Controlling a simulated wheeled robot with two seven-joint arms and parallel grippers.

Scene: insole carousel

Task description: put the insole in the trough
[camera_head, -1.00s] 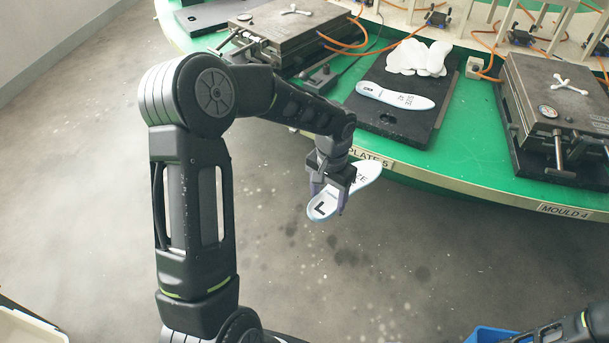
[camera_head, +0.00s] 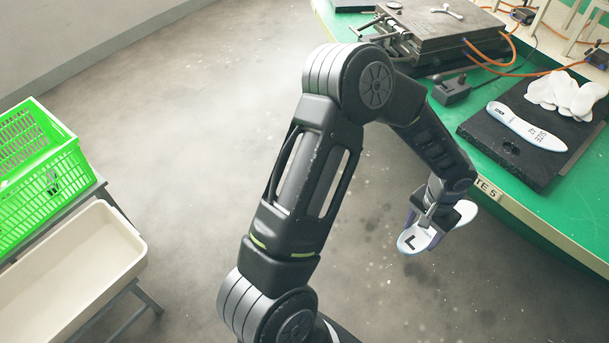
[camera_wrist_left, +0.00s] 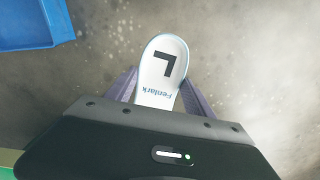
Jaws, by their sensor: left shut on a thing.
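My left gripper (camera_head: 428,222) is shut on a white and pale blue insole (camera_head: 412,240) marked with a black L. It holds the insole in the air over the floor, just off the edge of the green carousel. In the left wrist view the heel of the insole (camera_wrist_left: 162,72) sticks out between the two fingers, and the rest is hidden under the gripper body. A cream trough (camera_head: 75,262) stands at the lower left in the head view, and its visible inside is empty. My right gripper is not in view.
A green slotted crate (camera_head: 42,170) sits behind the trough on a grey stand. The carousel (camera_head: 520,200) at the right carries a black plate (camera_head: 505,150) with another insole (camera_head: 526,127) and white gloves (camera_head: 565,95). A blue bin (camera_wrist_left: 30,25) shows in the wrist view. Open floor lies between trough and carousel.

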